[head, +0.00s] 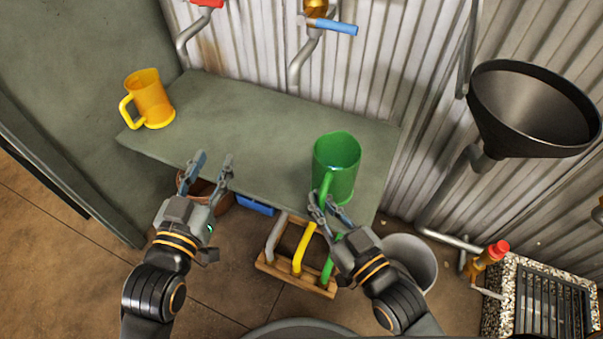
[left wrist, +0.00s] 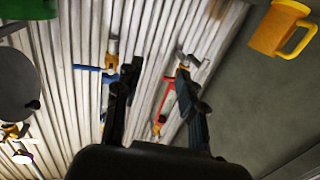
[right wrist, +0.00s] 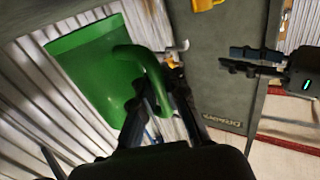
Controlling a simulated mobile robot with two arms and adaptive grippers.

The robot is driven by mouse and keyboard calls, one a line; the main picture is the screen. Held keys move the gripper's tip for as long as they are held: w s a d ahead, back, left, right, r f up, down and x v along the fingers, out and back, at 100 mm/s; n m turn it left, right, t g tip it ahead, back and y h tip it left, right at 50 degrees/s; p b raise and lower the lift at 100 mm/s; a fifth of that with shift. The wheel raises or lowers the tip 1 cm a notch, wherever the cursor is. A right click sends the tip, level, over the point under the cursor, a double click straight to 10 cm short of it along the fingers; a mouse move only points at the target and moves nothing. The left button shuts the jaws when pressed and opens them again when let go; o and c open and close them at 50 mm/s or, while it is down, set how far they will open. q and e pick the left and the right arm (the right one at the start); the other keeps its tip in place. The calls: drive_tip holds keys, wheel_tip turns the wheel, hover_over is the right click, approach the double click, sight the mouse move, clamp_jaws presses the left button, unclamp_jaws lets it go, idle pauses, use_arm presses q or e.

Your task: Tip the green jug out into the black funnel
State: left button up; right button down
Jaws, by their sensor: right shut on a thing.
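The green jug (head: 337,160) stands upright on the right part of the grey-green shelf (head: 250,120). My right gripper (head: 327,205) is shut on the jug's handle, at the side facing me. The right wrist view shows the green handle (right wrist: 150,75) between its fingers. The black funnel (head: 530,105) is mounted at the right by the corrugated wall, wide mouth up, apart from the jug. My left gripper (head: 210,172) is open and empty in front of the shelf's front edge. The jug's contents cannot be seen.
A yellow jug (head: 148,98) stands at the shelf's left end. Taps with red (head: 207,3) and blue (head: 332,26) handles are on the wall above. Below are a wooden rack (head: 295,278), a grey bucket (head: 412,260) and a grated drain (head: 545,300).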

drive_tip(key=shift+v, duration=1.1)
use_arm(q)
drive_tip(key=shift+s+a+f+g, duration=0.15)
drive_tip(key=shift+f+g, duration=0.2)
drive_tip(key=shift+f, duration=0.25)
drive_tip(key=shift+s+a+f+g, duration=0.1)
drive_tip(key=shift+f+g, duration=0.25)
drive_tip(key=shift+f, duration=0.2)
use_arm(e)
drive_tip(key=shift+r, duration=0.1)
use_arm(q)
drive_tip(key=shift+s+a+f+g+p, duration=0.15)
drive_tip(key=shift+f+g+p, duration=0.15)
drive_tip(key=shift+f, duration=0.15)
drive_tip(key=shift+f+y, duration=0.25)
drive_tip(key=shift+y, duration=0.15)
drive_tip(key=shift+s+f+g, duration=0.1)
drive_tip(key=shift+f+g, duration=0.1)
drive_tip(key=shift+g, duration=0.1)
drive_tip(key=shift+a+f, duration=0.1)
use_arm(e)
drive_tip(key=shift+r, duration=0.1)
use_arm(q)
drive_tip(key=shift+s+f+g, duration=0.15)
drive_tip(key=shift+f+g, duration=0.1)
drive_tip(key=shift+g, duration=0.05)
drive_tip(key=shift+f, duration=0.1)
drive_tip(key=shift+s+a+f, duration=0.1)
drive_tip(key=shift+s+f, duration=0.1)
drive_tip(key=shift+f, duration=0.05)
